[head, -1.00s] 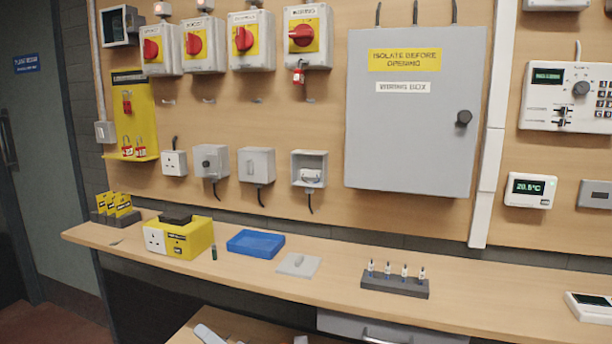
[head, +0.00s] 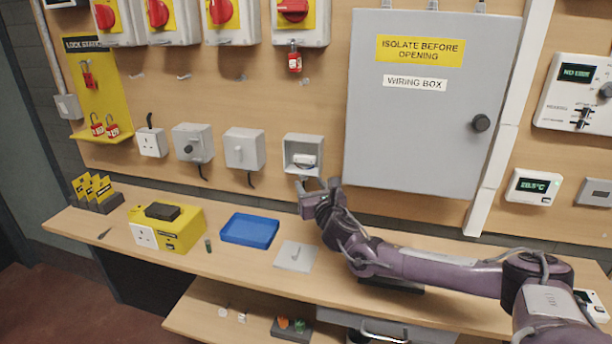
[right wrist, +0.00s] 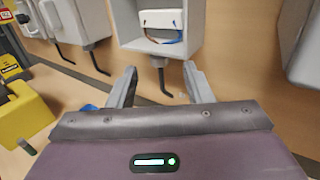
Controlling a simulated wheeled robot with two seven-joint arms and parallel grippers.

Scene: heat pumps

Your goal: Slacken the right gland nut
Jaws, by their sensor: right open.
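The open grey box (head: 304,151) hangs on the wall left of the big cabinet. In the right wrist view it (right wrist: 190,35) shows a white terminal block (right wrist: 160,22) with blue and brown wires. Below its floor, a small grey gland nut (right wrist: 158,61) sits at the top of a black cable (right wrist: 164,82). My right gripper (head: 318,184) is open just below this box. In the right wrist view its fingers (right wrist: 158,74) stand on either side of the cable, apart from it. In the head view the nut is hidden or too small to tell. My left gripper is not in view.
The large grey cabinet (head: 425,110) stands close on the right. A closed grey box (head: 244,149) with its own cable hangs on the left. On the bench below lie a grey cover plate (head: 296,256), a blue tray (head: 249,230) and a yellow tester (head: 180,232).

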